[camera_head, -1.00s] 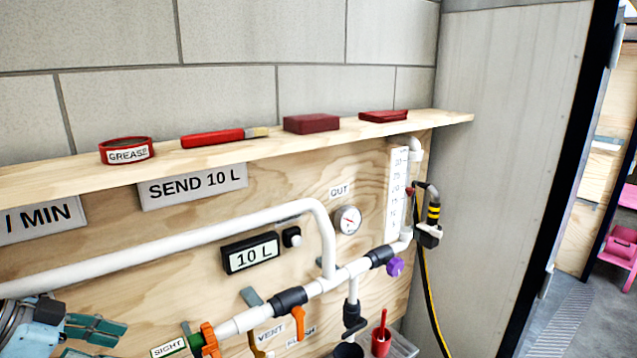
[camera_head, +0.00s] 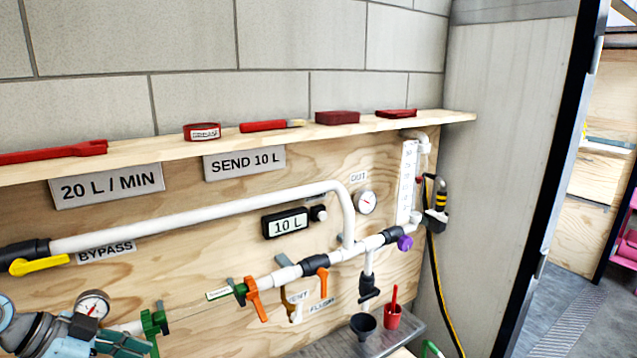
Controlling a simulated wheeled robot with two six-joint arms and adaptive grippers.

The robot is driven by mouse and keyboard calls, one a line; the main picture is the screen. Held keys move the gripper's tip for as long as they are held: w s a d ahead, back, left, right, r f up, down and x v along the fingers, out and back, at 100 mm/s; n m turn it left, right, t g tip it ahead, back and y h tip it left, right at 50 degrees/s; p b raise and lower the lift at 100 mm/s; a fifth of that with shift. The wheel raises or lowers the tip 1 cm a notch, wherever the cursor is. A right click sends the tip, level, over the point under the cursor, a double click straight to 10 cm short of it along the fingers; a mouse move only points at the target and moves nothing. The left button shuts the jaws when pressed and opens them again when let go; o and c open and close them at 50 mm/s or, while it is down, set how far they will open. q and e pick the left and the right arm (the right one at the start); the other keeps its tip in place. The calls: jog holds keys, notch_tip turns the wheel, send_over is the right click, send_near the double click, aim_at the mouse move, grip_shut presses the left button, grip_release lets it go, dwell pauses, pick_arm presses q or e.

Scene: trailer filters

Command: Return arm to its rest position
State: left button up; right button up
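My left gripper (camera_head: 122,344) is at the bottom left, with a grey and light blue body and dark green fingers. The bottom edge cuts it off, so I cannot tell if it is open or shut. Nothing is seen held in it. A round gauge (camera_head: 92,306) shows just behind and above the gripper in the picture. A green valve handle (camera_head: 154,325) is just right of the fingers; I cannot tell whether they touch. My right gripper is not in view.
White pipework (camera_head: 200,226) with a yellow bypass handle (camera_head: 40,265) and orange handles (camera_head: 256,298) runs along the plywood panel. A wooden shelf (camera_head: 300,134) above holds several red items. A black funnel (camera_head: 363,325) and red cup (camera_head: 393,315) stand on a grey tray at the lower right.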

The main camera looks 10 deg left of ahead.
pick_arm(q)
jog(key=s+d+f+n+g+y, duration=0.1)
jog(key=s+d+f, duration=0.4)
jog(key=f, duration=0.5)
jog(key=s+d+f+g+y, duration=0.1)
jog(key=s+d+f, duration=0.35)
jog(key=f, duration=0.55)
jog(key=s+d+f+n+y, duration=0.3)
jog(key=s+n+y, duration=0.2)
jog(key=s+n, duration=0.3)
jog(key=s+a+f+g+b, duration=0.1)
jog(key=a+f, duration=0.1)
jog(key=f, duration=0.9)
jog(key=s+a+f+b, duration=0.1)
jog(key=s+f, duration=0.1)
jog(key=f, duration=1)
jog(key=s+f+g, duration=0.1)
jog(key=s+f, duration=1)
jog(key=s, duration=0.2)
jog(key=shift+a+f+n+b, duration=0.25)
jog(key=shift+f+n+b, duration=0.05)
jog(key=shift+f+b, duration=0.05)
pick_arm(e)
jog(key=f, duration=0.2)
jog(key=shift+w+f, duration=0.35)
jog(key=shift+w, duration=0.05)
